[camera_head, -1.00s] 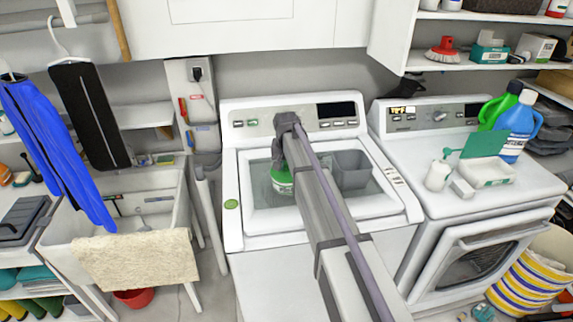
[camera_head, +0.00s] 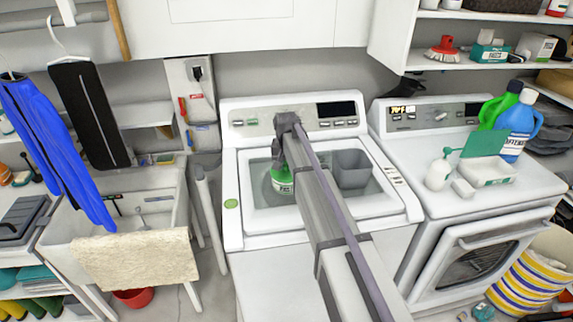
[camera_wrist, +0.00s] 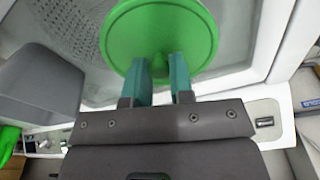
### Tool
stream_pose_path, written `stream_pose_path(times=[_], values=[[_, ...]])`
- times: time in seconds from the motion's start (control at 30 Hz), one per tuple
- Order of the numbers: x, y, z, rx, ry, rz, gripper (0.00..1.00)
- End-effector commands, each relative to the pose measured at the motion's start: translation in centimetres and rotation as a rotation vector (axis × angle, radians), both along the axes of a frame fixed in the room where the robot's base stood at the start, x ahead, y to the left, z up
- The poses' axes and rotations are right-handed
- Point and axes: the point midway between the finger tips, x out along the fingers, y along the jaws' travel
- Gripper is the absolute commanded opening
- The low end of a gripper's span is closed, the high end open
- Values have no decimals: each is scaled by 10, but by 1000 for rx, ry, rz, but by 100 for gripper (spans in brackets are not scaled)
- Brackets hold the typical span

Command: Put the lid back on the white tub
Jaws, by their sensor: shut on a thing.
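The round green lid (camera_wrist: 160,40) fills the top of the wrist view, seen from above. My gripper (camera_wrist: 161,72) has its two teal fingers closed on the lid's raised middle handle. In the head view my gripper hangs over the washer top, mostly hidden by my arm.
A grey bin (camera_head: 352,168) stands close right of my arm on the washer (camera_head: 240,215). The dryer (camera_head: 420,150) at right carries green and blue bottles (camera_head: 517,128), a white box (camera_head: 487,171) and a small white container (camera_head: 438,175). A sink (camera_head: 65,240) is at left.

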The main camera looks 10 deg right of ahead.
Motion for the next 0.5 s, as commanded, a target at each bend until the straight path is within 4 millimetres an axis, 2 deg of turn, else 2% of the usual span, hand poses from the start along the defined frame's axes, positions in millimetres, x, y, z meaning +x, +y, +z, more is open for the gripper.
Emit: stream_pose_path(times=[0.37, 0.4, 0.5], values=[[0, 0, -1, 0, 0, 0, 0], [0, 0, -1, 0, 0, 0, 25], [0, 0, -1, 0, 0, 0, 35]])
